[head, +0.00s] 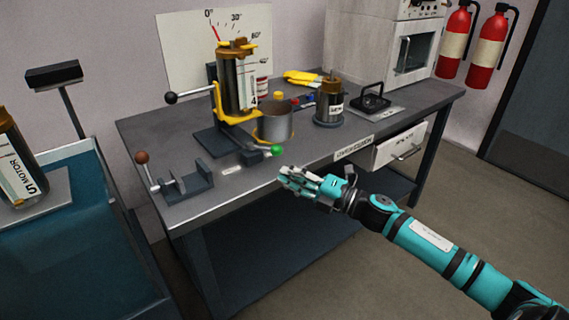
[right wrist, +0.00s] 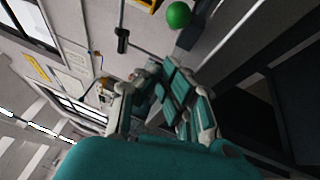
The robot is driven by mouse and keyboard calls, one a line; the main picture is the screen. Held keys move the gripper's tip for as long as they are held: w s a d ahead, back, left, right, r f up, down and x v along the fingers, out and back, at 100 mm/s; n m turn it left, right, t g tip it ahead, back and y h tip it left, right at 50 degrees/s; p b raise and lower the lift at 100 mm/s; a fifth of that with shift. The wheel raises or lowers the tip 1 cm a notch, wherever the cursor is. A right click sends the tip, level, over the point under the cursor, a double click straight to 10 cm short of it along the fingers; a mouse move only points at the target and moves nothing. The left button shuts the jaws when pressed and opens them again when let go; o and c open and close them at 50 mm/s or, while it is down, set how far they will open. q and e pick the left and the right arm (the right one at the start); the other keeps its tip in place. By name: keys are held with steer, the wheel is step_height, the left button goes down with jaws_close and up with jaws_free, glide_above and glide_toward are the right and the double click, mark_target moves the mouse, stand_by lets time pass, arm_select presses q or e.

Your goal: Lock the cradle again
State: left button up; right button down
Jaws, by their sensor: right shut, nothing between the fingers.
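The yellow cradle (head: 219,103) stands on its dark stand on the workbench and holds an upright tube (head: 238,80) with a brown cap. A lever with a black knob (head: 171,98) sticks out from its left side. A green knob (head: 277,149) sits low in front of the cradle, near the bench's front edge; it also shows at the top of the right wrist view (right wrist: 178,14). My right gripper (head: 287,176) is shut and empty, a little in front of and below the green knob, apart from it. My left gripper is in neither view.
A grey pot (head: 273,125), a dark cylinder (head: 329,104) and a black-handled fixture (head: 372,98) stand to the right. A clamp with a brown knob (head: 142,157) sits at the front left. An angle scale (head: 181,50) stands behind. Free floor lies before the bench.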

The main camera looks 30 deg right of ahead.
mark_target(280, 153)
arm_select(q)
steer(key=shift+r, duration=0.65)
arm_select(e)
steer(key=w, duration=0.4)
steer(key=shift+d+r, duration=0.3)
steer(key=shift+r, duration=0.05)
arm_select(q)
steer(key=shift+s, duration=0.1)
arm_select(e)
steer(key=shift+w+d+r, duration=0.2)
steer(key=shift+w+d, duration=0.35)
steer(key=shift+w, duration=0.05)
steer(key=shift+w+d, duration=0.2)
steer(key=shift+d, duration=0.15)
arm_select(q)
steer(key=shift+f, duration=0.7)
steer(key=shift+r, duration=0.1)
arm_select(e)
steer(key=shift+f, duration=0.1)
